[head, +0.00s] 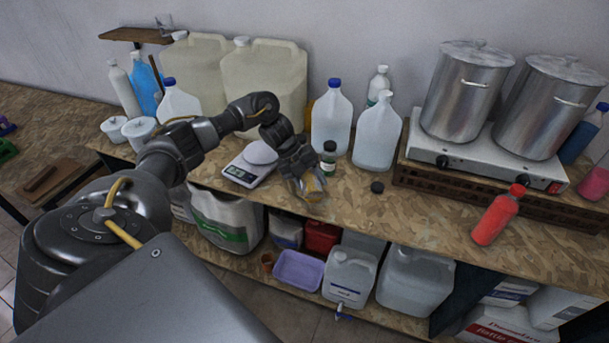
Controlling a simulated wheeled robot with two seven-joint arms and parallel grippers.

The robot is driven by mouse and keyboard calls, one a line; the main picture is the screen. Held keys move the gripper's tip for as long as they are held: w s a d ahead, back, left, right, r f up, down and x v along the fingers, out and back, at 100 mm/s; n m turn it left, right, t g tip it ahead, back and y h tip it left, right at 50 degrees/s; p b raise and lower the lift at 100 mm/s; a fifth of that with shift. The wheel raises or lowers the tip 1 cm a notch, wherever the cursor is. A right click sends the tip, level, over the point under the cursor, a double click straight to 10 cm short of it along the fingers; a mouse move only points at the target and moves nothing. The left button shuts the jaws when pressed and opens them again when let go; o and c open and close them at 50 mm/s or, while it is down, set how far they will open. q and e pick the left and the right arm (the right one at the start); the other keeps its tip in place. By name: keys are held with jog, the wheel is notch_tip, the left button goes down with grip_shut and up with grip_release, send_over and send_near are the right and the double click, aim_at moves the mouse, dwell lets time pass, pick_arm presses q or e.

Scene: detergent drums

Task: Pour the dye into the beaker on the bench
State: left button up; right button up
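My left gripper (306,184) is low over the front part of the bench (430,213), right of the scale. A small amber-yellow thing (313,185) shows at its fingers. The fingers and arm hide most of it, so I cannot tell whether it is gripped or what it is. A small dark green bottle with a black cap (328,157) stands upright just behind the gripper. A loose black cap (377,187) lies on the bench to the right. I cannot make out a beaker or tell which container holds the dye. My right gripper is out of view.
A white scale (249,168) is left of the gripper. Clear jugs (331,122) stand behind. Two steel pots (468,92) sit on a hotplate (485,156) at right. A red bottle (497,215) stands near the front edge. Bench between cap and red bottle is clear.

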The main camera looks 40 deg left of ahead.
pick_arm(q)
jog(key=shift+f+h+b, duration=0.15)
jog(key=shift+h+b, duration=0.15)
jog(key=shift+b, duration=0.25)
dwell(0.4)
jog(key=shift+s+d+y+p, duration=0.2)
jog(key=shift+y+p, duration=0.3)
jog(key=shift+p, duration=0.55)
jog(key=shift+f+t+y, duration=0.25)
jog(key=shift+t+y, duration=0.15)
jog(key=shift+t, duration=0.2)
jog(key=shift+s+d+f+m+t+y, duration=0.1)
jog(key=shift+s+d+m+t+y, duration=0.2)
jog(key=shift+m+t+y, duration=0.1)
jog(key=shift+f+y+b, duration=0.25)
jog(key=shift+y+b, duration=0.05)
jog(key=shift+r, duration=0.1)
jog(key=shift+w+a+f+t+b, duration=0.1)
jog(key=shift+w+f+t+b, duration=0.15)
jog(key=shift+f+t+b, duration=0.2)
jog(key=shift+r+y, duration=0.1)
jog(key=shift+y, duration=0.2)
